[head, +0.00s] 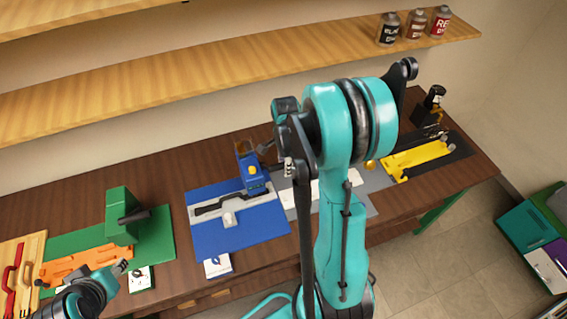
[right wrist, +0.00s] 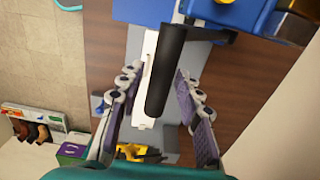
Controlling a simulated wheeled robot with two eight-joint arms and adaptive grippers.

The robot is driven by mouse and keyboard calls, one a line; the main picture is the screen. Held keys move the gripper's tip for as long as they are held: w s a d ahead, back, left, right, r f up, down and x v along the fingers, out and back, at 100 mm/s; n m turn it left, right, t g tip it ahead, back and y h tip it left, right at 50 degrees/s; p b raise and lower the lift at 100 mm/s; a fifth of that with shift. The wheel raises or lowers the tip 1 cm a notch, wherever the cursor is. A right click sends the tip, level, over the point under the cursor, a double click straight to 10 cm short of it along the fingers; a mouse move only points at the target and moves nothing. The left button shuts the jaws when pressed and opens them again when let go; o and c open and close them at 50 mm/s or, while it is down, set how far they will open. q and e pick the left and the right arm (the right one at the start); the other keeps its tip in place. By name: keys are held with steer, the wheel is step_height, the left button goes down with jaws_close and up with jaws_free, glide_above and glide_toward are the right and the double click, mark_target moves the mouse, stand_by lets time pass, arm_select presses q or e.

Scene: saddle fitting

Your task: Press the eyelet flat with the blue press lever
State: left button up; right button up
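The blue press (head: 250,172) stands on a blue mat (head: 262,222) in the head view. Its blue body (right wrist: 225,12) is at the top of the right wrist view. The black handle of its lever (right wrist: 165,70) extends down between my right gripper's (right wrist: 157,112) fingers. These fingers are open, one on each side of the handle, with visible gaps. In the head view, my right arm covers much of this area. A dark strap (head: 215,207) lies on a pale plate by the press. I cannot make out the eyelet. My left gripper (head: 120,268) is low at the left; its fingers are unclear.
A green press (head: 122,215) stands on a green mat left of the blue one, with an orange part (head: 80,262) before it. A yellow fixture (head: 418,158) and a dark bottle (head: 433,98) are at the right. A wooden shelf (head: 200,75) runs behind.

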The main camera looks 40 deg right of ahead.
steer(key=c, duration=0.5)
steer(key=shift+s+a+f+b, duration=0.25)
steer(key=shift+s+f+b, duration=0.5)
steer(key=shift+s, duration=0.05)
steer(key=shift+f, duration=0.1)
